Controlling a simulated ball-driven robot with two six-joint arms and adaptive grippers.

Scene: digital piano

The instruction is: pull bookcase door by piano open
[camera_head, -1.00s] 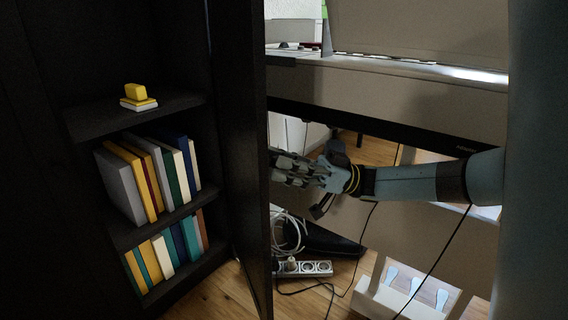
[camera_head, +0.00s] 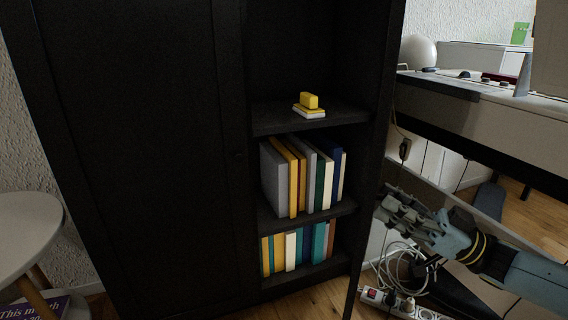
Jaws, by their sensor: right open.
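A black bookcase (camera_head: 257,110) stands at the centre and left. Its right door (camera_head: 384,110) stands open and shows almost edge-on, between the shelves and the piano. Its left door (camera_head: 130,150) is closed. My right gripper (camera_head: 384,207) is open, with its fingers pointing left, close to the right side of the open door at lower shelf height. I cannot tell whether the fingertips touch the door. My left gripper is not in view.
Books (camera_head: 300,178) and a yellow object (camera_head: 309,101) fill the open shelves. The piano (camera_head: 480,110) stands at right. A power strip (camera_head: 400,303) and white cables (camera_head: 398,262) lie below my right gripper. A round stool (camera_head: 25,228) stands at left.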

